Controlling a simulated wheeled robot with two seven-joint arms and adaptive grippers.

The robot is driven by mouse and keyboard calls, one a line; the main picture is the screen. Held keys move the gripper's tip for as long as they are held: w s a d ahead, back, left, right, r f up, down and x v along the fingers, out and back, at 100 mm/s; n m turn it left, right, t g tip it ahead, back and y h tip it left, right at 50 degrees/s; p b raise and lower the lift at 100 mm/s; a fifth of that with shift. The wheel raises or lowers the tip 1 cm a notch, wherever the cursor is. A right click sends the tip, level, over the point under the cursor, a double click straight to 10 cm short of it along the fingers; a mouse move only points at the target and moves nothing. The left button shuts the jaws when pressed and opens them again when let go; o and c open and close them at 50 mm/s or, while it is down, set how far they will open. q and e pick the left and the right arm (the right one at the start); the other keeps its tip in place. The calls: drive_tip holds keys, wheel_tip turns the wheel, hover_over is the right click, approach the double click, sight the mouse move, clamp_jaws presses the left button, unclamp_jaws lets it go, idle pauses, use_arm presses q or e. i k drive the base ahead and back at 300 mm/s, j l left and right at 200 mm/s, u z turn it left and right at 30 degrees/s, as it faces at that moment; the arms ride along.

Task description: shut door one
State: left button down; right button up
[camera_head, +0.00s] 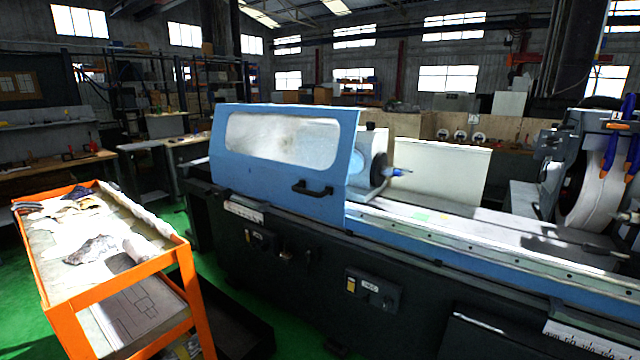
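The cylindrical grinder (300,255) stands across the middle of the camera_head view. A blue sliding door (228,178) with a long, cloudy window (280,138) covers the left part of its work area. A black bar handle (312,188) sits low on the door, near its right edge. To the right of the door the work area is uncovered, and a round workhead (379,168) shows just past the door's edge. I cannot tell from the picture which door is numbered one. Neither of my grippers is in view.
An orange cart (172,258) with cloths and papers stands at the front left, close to the grinder. A grinding wheel (595,190) and blue-and-orange tools (611,150) are at the far right. Green floor (235,320) shows between cart and machine. Workbenches line the back left.

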sight(310, 140)
drive_tip(key=i+j+z, duration=0.1)
drive_tip(key=i, duration=0.9)
